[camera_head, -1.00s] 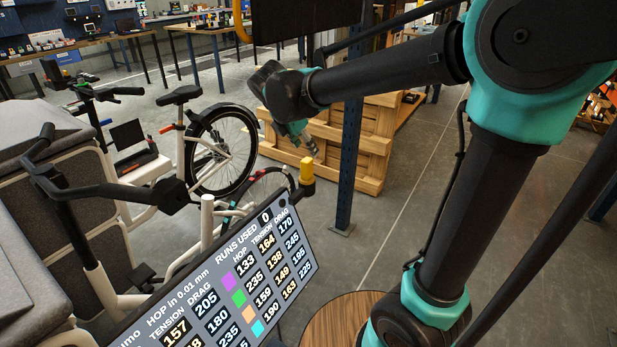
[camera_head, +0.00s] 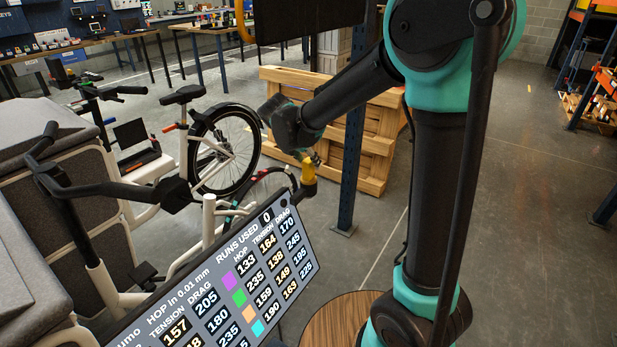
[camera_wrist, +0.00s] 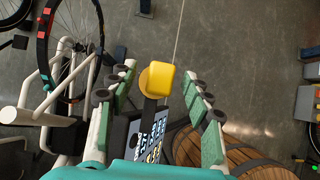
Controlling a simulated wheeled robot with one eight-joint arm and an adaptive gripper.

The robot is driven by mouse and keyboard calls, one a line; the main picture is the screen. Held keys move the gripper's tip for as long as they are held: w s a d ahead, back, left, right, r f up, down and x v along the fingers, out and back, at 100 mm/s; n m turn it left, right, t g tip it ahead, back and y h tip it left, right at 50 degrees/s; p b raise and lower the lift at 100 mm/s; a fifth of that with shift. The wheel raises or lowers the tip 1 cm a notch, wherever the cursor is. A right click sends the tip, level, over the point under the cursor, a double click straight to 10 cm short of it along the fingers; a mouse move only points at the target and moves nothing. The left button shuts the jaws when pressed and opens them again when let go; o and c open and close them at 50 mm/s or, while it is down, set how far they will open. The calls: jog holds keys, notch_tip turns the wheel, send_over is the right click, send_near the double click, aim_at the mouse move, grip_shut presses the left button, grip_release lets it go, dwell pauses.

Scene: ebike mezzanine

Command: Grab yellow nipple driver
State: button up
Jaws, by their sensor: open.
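The yellow nipple driver (camera_head: 308,172) stands upright at the top right corner of the display board (camera_head: 283,262). In the wrist view the yellow driver (camera_wrist: 172,82) shows as a yellow block on an orange-brown round base. My gripper (camera_head: 310,160) is right at the driver in the head view, and its fingertips partly overlap it there. In the wrist view my gripper (camera_wrist: 160,98) is open, with one finger on each side of the driver and a gap on both sides. Nothing is held.
A white bicycle (camera_head: 205,150) stands behind the board. A blue steel post (camera_head: 350,165) rises close to the right of the driver, with a wooden crate (camera_head: 375,150) behind it. A round wooden barrel top (camera_head: 335,318) is below right. The floor to the right is open.

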aim_at(309, 179)
jog(key=shift+x, duration=2.65)
grip_shut()
